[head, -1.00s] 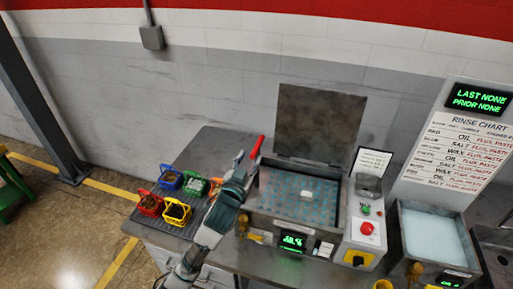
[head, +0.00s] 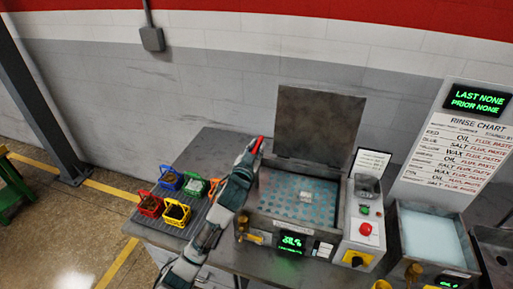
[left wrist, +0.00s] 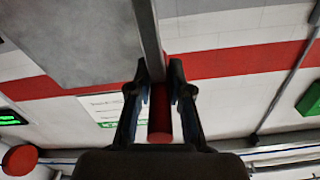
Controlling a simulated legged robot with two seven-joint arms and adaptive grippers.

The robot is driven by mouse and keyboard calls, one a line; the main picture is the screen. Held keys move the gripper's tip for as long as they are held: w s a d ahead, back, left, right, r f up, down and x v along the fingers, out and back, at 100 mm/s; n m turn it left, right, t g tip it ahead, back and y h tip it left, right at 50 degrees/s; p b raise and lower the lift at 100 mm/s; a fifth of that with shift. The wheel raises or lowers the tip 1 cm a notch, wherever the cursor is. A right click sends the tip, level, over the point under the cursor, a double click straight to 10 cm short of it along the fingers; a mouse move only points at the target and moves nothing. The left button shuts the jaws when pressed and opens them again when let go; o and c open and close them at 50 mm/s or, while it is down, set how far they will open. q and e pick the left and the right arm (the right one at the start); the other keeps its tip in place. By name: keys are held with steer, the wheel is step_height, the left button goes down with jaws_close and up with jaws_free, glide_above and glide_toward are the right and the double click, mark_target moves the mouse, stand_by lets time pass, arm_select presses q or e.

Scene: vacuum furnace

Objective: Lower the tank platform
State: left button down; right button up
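The tank (head: 285,232) is an open metal box with its lid (head: 316,122) standing up behind it. Inside is a blue-green platform (head: 285,205) with a pattern of dark spots, and a small pale block (head: 306,195) rests there. A lever with a red handle (head: 258,142) rises at the tank's left side. My left gripper (head: 250,152) is at this handle. In the left wrist view the red handle (left wrist: 160,115) lies between the two fingers (left wrist: 160,82), which are close in on both its sides. The lever's grey bar runs up beyond them. My right gripper is not in view.
Several coloured baskets, among them a yellow one (head: 176,213), stand on the bench left of my arm. A control box with a red button (head: 365,229) is right of the tank. A second tank (head: 433,240) with pale liquid and a rinse chart (head: 465,150) stand farther right.

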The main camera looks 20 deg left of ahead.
arm_select(q)
step_height(320, 180, down, 4)
steer(key=shift+r+b, duration=0.1)
steer(key=shift+b, duration=0.35)
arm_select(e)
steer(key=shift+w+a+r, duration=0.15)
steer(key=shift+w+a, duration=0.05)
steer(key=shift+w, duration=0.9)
arm_select(q)
steer(key=c, duration=1.1)
jaws_free()
steer(key=s, duration=1.2)
steer(key=shift+a, duration=0.25)
steer(key=shift+w, duration=0.1)
